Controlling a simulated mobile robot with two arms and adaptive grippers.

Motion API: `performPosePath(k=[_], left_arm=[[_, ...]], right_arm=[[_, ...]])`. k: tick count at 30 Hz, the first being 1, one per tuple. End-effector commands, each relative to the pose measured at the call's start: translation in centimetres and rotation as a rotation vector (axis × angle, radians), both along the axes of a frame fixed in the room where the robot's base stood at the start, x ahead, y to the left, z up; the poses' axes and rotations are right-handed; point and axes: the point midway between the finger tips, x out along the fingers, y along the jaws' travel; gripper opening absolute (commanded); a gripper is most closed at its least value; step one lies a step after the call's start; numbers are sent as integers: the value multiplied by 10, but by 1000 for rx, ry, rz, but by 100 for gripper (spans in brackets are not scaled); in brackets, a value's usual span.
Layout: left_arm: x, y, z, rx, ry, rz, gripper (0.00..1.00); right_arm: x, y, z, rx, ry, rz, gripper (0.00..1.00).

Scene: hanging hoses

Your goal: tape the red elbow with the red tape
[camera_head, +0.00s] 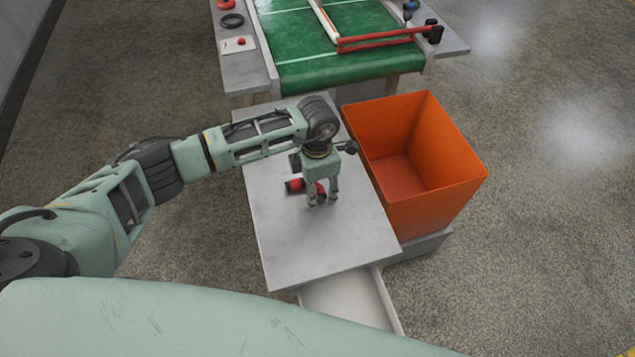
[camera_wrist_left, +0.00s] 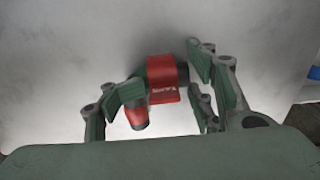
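The red elbow (camera_head: 294,186), a dark bent piece with red ends, lies on the grey table (camera_head: 330,245). In the left wrist view, the elbow has a wide red band (camera_wrist_left: 164,74) with white lettering and a smaller red end (camera_wrist_left: 137,117). My left gripper (camera_head: 322,200) points down over the elbow. Its fingers are apart, one on each side of the elbow; I cannot tell if they touch it. A red ring (camera_head: 226,4), perhaps the red tape, lies on the far bench's left side, cut by the frame edge. My right gripper is in no view.
An orange bin (camera_head: 440,190) stands right beside the table. Beyond is a green conveyor (camera_head: 335,70) with a red bar (camera_head: 375,40). A black ring (camera_head: 232,21) and a white plate with a red button (camera_head: 240,44) are on its left side. The table's front is clear.

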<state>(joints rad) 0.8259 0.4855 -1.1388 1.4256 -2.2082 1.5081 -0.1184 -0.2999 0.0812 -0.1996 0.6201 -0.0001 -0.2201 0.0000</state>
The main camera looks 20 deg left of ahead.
Motion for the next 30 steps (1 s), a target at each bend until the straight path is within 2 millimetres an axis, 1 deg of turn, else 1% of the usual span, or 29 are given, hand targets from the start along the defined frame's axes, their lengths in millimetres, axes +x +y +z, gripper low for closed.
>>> performPosePath(k=[1,12,16,20,27,30], left_arm=[[-3,-2,-1,-2,7,-3,45],[-1,-1,2,-1,2,-2,45],[0,-1,9,0,-1,-3,45],[1,-1,29,-1,-5,-4,45],[1,-1,81,-1,-5,-3,45],[1,-2,99,-2,-4,-4,45]], right_arm=[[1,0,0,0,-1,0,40],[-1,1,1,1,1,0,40],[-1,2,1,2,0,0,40],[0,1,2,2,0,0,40],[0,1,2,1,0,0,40],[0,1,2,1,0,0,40]])
